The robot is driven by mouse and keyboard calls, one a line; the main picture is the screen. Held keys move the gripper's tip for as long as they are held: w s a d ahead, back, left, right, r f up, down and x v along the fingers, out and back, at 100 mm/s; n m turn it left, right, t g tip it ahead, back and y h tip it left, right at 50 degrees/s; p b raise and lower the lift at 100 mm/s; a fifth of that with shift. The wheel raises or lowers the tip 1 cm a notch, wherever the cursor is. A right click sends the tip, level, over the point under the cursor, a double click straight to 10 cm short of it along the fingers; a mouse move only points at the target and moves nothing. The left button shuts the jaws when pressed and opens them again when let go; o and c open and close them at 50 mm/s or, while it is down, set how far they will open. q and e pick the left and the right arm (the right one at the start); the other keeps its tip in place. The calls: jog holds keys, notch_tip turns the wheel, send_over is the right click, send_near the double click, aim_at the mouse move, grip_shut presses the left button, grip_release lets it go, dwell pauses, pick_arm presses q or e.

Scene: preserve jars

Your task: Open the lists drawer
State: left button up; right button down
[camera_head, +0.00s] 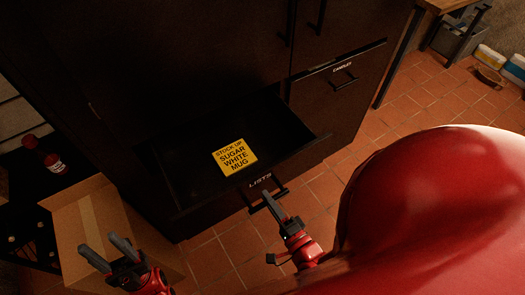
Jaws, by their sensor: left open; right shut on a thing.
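The lists drawer (190,190) is pulled out from the dark cabinet (200,60), with its inside showing. Its front edge bears the word LISTS, and a dark bar handle (284,191) stands on that front. My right gripper (270,203) is shut on the handle. A yellow card (234,157) lies in the drawer and reads STOCK UP SUGAR WHITE MUG. My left gripper (108,252) is open and empty at the lower left, in front of the cardboard box.
An open cardboard box (85,215) stands left of the drawer. A red bottle (44,154) is at the far left. The candles drawer (338,75) is shut.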

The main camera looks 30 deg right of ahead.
jog(key=shift+s, duration=0.2)
jog(key=c, duration=0.8)
grip_release()
jog(key=s+p, duration=0.2)
jog(key=s, duration=1.5)
jog(key=shift+s+d, duration=0.15)
jog(key=shift+d, duration=0.15)
